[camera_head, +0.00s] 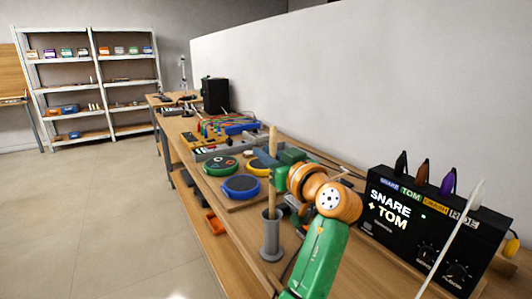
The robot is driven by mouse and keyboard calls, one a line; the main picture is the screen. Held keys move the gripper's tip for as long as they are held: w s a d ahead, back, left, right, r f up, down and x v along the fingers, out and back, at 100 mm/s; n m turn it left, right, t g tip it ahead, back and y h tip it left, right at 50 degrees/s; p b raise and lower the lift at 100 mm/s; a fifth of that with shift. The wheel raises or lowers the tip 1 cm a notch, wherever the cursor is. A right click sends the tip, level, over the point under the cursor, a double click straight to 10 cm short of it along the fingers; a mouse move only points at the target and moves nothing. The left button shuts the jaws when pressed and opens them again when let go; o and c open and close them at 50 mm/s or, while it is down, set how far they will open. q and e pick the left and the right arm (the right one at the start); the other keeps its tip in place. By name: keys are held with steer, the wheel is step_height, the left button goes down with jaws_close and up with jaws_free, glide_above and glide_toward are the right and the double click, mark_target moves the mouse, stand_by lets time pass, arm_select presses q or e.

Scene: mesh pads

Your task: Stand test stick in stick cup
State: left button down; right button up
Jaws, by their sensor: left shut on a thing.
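The test stick (271,195) is a pale wooden rod and stands close to upright. The stick cup (270,240) is a grey tube with a flared foot, near the front edge of the bench. My left gripper (273,163) is shut on the stick above the cup, with the stick's upper part rising past the jaws. The stick's lower end meets the cup's mouth and appears to be inside it; the end itself is hidden, so I cannot tell how deep. My right gripper is not in view.
A round blue pad (241,187), a green pad (220,165) and a partly hidden yellow pad (257,166) lie beyond the cup. A black drum module (392,229) stands at the right, with a pale thin rod (452,238) before it. A wall backs the bench (230,228).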

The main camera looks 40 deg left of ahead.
arm_select(q)
steer(key=c, duration=0.8)
jaws_free()
steer(key=b+v, duration=0.1)
steer(key=v, duration=0.6)
steer(key=shift+b, duration=0.4)
